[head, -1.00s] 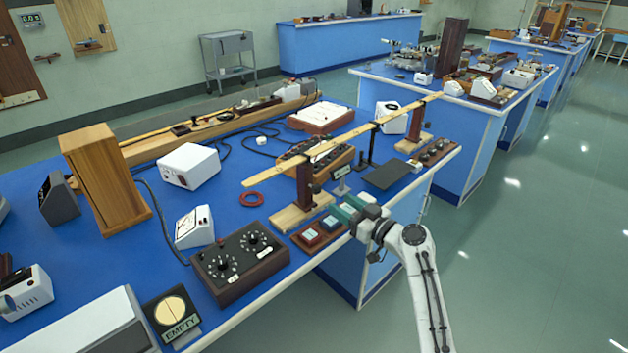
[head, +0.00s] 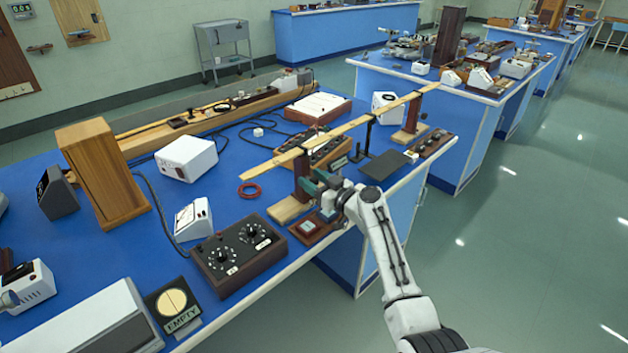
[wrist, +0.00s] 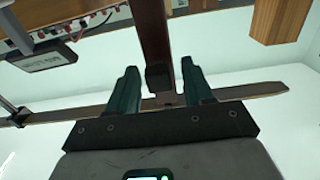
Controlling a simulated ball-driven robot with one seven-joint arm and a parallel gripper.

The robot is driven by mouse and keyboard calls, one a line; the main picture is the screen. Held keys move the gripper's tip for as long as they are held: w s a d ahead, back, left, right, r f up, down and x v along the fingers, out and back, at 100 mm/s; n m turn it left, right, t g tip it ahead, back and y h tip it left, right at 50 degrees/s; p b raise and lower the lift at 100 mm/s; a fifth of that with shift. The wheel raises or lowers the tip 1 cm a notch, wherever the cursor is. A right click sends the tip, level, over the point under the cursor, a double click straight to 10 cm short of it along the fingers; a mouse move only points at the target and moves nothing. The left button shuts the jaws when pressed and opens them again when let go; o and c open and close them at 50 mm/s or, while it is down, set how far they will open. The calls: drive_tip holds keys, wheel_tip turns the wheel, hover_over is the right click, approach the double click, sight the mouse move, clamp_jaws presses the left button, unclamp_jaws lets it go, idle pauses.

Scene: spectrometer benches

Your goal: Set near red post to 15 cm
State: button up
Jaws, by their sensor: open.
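The near dark red post (head: 300,168) stands upright on a pale wooden base (head: 288,211) near the front edge of the blue bench. A long wooden beam (head: 352,124) runs from the top of this post to a farther red post (head: 411,114). My gripper (head: 317,186) is open, with its teal fingers just to the right of the near post. In the wrist view the post (wrist: 151,35) reaches down between the two open fingers (wrist: 160,85), with a dark block (wrist: 158,78) at its end. The beam (wrist: 75,113) crosses behind the fingers. I cannot tell whether either finger touches the post.
A red ring (head: 250,189), a dark flat plate (head: 383,166) and a thin middle stand (head: 369,133) are nearby. The aisle floor at right is clear.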

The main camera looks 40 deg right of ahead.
drive_tip(key=shift+c, duration=0.3)
clamp_jaws()
drive_tip(key=a, duration=0.4)
drive_tip(key=shift+s, duration=0.15)
drive_tip(key=shift+o, duration=0.3)
unclamp_jaws()
